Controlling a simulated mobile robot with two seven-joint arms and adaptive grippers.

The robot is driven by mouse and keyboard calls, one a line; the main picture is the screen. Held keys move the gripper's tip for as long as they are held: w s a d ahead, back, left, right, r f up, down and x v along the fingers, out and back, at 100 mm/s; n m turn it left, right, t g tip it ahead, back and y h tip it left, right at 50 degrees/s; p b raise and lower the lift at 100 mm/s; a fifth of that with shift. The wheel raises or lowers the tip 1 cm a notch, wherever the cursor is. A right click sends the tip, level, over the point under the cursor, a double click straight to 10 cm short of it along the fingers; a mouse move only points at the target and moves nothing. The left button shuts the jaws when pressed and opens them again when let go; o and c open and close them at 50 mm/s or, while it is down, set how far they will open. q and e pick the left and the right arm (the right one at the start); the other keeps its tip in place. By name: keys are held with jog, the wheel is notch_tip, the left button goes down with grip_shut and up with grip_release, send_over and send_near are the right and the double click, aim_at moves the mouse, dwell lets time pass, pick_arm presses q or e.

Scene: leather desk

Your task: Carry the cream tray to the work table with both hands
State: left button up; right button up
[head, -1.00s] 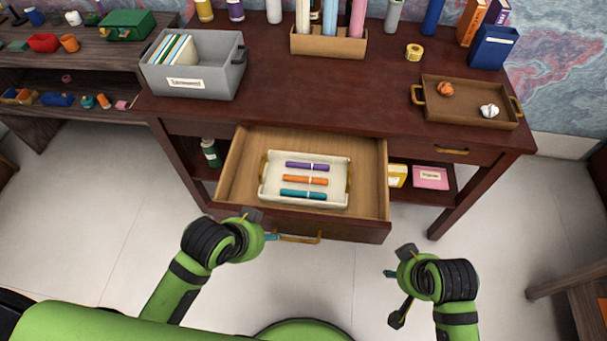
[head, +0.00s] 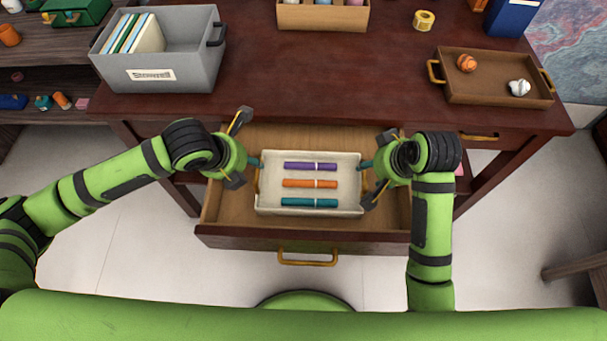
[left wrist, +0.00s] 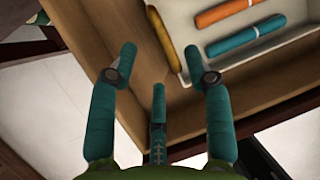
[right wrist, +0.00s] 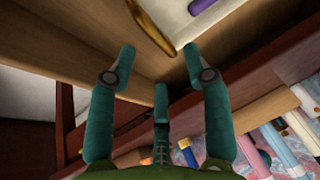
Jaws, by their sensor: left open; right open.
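The cream tray (head: 350,192) lies in the open wooden drawer (head: 300,136) of the dark red desk. It holds a purple marker (head: 298,166), an orange marker (head: 298,183) and a teal marker (head: 298,202). My left gripper (head: 248,162) is open beside the tray's left end. The left wrist view shows the gold handle (left wrist: 166,42) just beyond its fingertips, not between them. My right gripper (head: 372,168) is open at the tray's right end and partly covers it. The right wrist view shows that end's handle (right wrist: 151,26) beyond the fingertips. Neither gripper holds anything.
On the desk (head: 330,80) stand a grey bin (head: 180,75), a wooden holder (head: 322,17) and a brown tray (head: 490,93) with two crumpled balls. A shelf (head: 60,52) is at left.

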aim_at(366, 174)
pick_arm(q)
jog(key=shift+x, duration=3.4)
pick_arm(e)
jog(key=shift+x, duration=3.35)
jog(key=shift+s+f, duration=0.1)
jog(key=shift+s, duration=0.05)
pick_arm(q)
jog(key=shift+s, duration=0.1)
grip_shut()
pick_arm(e)
grip_shut()
pick_arm(q)
jog(key=shift+r, duration=0.1)
